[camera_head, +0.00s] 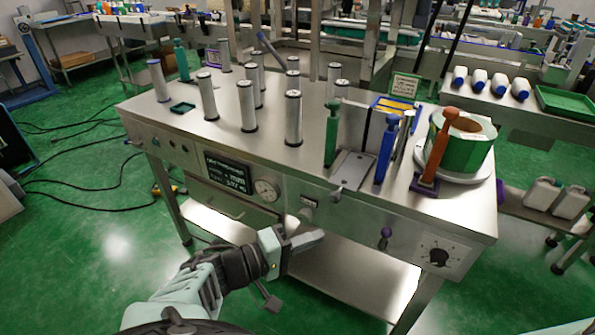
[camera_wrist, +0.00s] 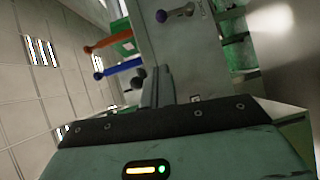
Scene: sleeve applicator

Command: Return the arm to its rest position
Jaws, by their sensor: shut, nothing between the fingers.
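My gripper (camera_head: 305,241) is in front of the steel machine table (camera_head: 250,152), below the level of its top and close to its front panel. Its fingers are shut and hold nothing. In the wrist view my gripper (camera_wrist: 160,80) points at the machine's front, which appears turned on its side. My arm reaches up from the bottom of the head view. I cannot tell whether the fingertips touch the panel.
The table top holds several metal cylinders (camera_head: 294,118), a green handle (camera_head: 332,135), a blue handle (camera_head: 386,150), an orange handle (camera_head: 437,150) and a green-and-white roll (camera_head: 462,150). A gauge (camera_head: 265,190) and knobs are on the front. A lower shelf (camera_head: 350,282) lies beneath. The left floor has cables.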

